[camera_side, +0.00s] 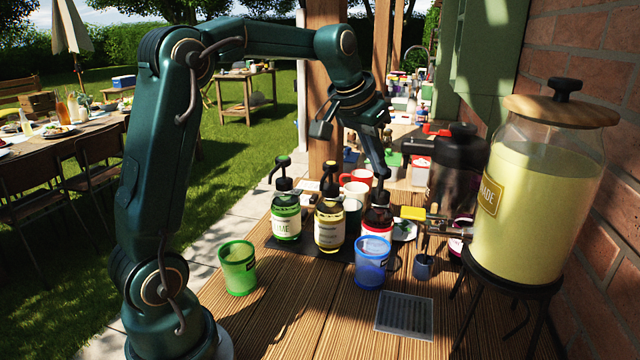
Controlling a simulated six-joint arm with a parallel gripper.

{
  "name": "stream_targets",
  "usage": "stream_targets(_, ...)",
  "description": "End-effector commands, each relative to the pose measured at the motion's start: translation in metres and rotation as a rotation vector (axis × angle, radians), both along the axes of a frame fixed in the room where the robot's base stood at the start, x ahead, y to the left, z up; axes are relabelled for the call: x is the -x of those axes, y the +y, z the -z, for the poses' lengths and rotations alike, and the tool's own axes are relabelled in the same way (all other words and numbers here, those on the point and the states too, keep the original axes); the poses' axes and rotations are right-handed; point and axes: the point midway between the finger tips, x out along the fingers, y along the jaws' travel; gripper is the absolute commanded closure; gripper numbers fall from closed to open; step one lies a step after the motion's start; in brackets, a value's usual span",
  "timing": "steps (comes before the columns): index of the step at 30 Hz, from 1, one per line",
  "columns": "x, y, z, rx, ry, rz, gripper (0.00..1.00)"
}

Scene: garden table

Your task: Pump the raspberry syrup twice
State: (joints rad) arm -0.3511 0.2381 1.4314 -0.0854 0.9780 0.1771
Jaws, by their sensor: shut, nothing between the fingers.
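Three pump bottles stand in a row on a dark mat (312,250) on the wooden table. The right one, with dark red contents and a red and white label, appears to be the raspberry syrup (376,222). Its lower part is partly behind a blue cup (371,265). My gripper (382,174) is shut and empty, pointing down at the top of this bottle's dark pump (382,194). I cannot tell whether the fingertips touch the pump head. The green-labelled lime bottle (286,224) stands at the left and an amber bottle (329,228) in the middle, both upright.
A green cup (238,270) stands at the front left. A large lemonade jar (535,215) on a black stand is at the right, near a brick wall. Mugs (356,190) stand behind the bottles. A drip grate (405,314) lies at the front; the front-middle planks are clear.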

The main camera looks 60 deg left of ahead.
Motion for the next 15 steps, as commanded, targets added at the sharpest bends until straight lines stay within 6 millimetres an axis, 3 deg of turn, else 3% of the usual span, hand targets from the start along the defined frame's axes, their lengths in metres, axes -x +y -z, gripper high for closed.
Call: stream_targets(15,0.001,0.000,0.013,0.000,0.001,0.000,1.00)
